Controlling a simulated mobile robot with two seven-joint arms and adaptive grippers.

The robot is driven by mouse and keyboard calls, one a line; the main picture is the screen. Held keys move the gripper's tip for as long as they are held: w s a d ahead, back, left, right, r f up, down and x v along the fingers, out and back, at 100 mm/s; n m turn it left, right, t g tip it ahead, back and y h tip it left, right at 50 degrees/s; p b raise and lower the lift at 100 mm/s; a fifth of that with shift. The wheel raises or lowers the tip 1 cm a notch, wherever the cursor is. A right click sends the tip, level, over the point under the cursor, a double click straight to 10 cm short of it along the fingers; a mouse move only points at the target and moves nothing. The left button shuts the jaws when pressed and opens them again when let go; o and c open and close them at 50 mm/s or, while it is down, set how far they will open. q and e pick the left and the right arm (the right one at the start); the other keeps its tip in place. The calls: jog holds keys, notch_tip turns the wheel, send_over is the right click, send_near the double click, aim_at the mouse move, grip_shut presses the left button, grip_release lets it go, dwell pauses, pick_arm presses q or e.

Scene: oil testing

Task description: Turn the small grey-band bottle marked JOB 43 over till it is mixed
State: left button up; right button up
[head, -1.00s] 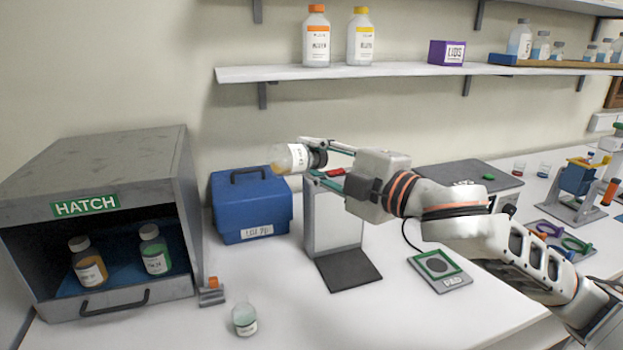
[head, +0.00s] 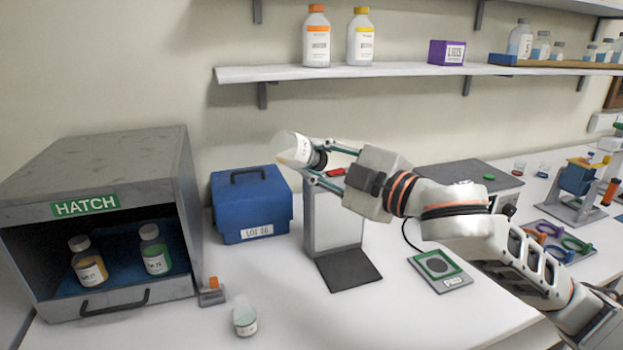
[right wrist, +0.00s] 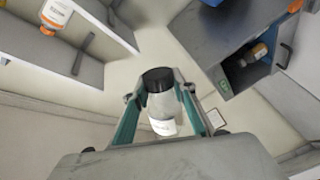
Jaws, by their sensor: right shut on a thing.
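My right gripper (head: 322,162) is shut on a small clear bottle (head: 294,148) with a white label and a dark cap. It holds the bottle in the air above the bench, in front of the back wall. The bottle is tilted, its cap end lower right at the fingers and its base up to the left. Pale yellowish liquid shows on its lower side. In the right wrist view the bottle (right wrist: 163,112) is between the two green-lined fingers, dark cap towards the top. I cannot read its label or make out a band. My left gripper is not in view.
A grey hatch (head: 95,165) holds an orange and a green bottle. A blue box (head: 252,205) and a grey stand (head: 333,225) are near the held bottle. A small bottle (head: 244,318) stands on the front bench. A shelf (head: 400,71) runs above.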

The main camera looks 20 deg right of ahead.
jog(key=n, duration=0.3)
jog(key=shift+r+n, duration=0.1)
jog(key=shift+n, duration=1)
jog(key=n, duration=0.5)
jog(key=shift+n, duration=0.7)
jog(key=n, duration=0.5)
jog(key=shift+n, duration=0.3)
